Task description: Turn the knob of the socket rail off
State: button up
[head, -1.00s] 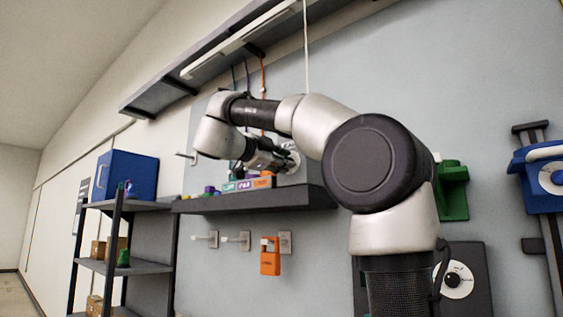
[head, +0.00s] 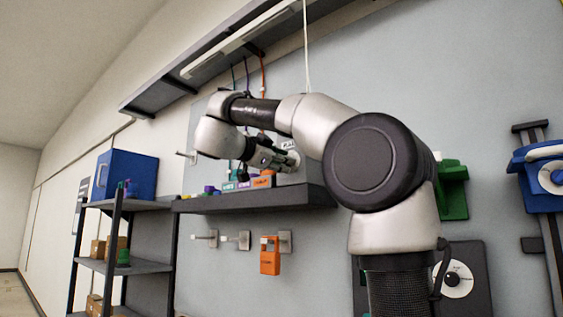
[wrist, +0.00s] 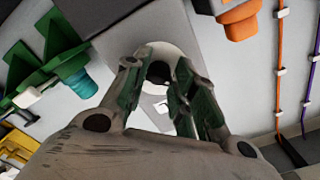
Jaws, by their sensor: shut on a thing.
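In the wrist view a dark knob (wrist: 159,72) sits on a pale round plate (wrist: 158,51) on the face of a grey box (wrist: 128,25). My gripper (wrist: 157,76) has its two green-padded fingers on either side of the knob and is shut on it. The fingers hide part of the knob, and I cannot read its setting. In the head view my gripper (head: 282,161) is at the grey box (head: 312,167) above the dark wall shelf, and the knob is hidden there.
The dark shelf (head: 255,203) holds small coloured labelled blocks just below my gripper. Coloured cables run up the wall behind. A blue bin (head: 128,175) stands on the rack at the left.

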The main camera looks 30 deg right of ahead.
jog(key=shift+f, duration=0.1)
jog(key=o, duration=1)
jog(key=shift+a, duration=0.1)
jog(key=v, duration=1.1)
jog(key=shift+s+a, duration=0.15)
jog(key=shift+a, duration=0.25)
